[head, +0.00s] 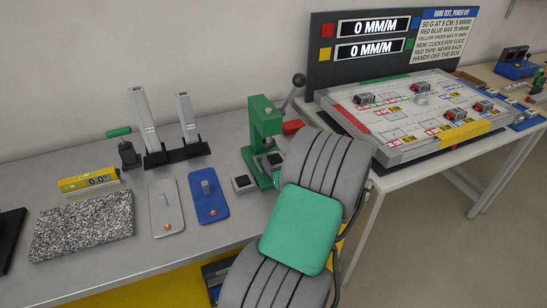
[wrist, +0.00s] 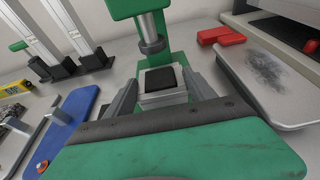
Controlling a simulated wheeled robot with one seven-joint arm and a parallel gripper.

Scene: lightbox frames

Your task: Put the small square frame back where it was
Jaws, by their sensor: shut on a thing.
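A small square frame (wrist: 160,79) with a pale rim and a dark middle sits between the fingers of my gripper (wrist: 161,100) in the wrist view. My gripper is shut on it. It is low in front of the green press (wrist: 152,10), below the press's metal ram; whether it touches the press base I cannot tell. In the head view my arm hides most of the gripper. There, a dark square piece (head: 271,161) shows at the green press (head: 264,122), and another small square piece (head: 244,183) with a dark middle lies on the table left of it.
A blue plate (head: 209,198) and a grey plate (head: 166,208) lie left of the press, with a speckled stone slab (head: 82,226) beyond. Two metal uprights stand behind. A red block (head: 293,126) is right of the press. A tray-like board (head: 372,108) fills the right-hand table.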

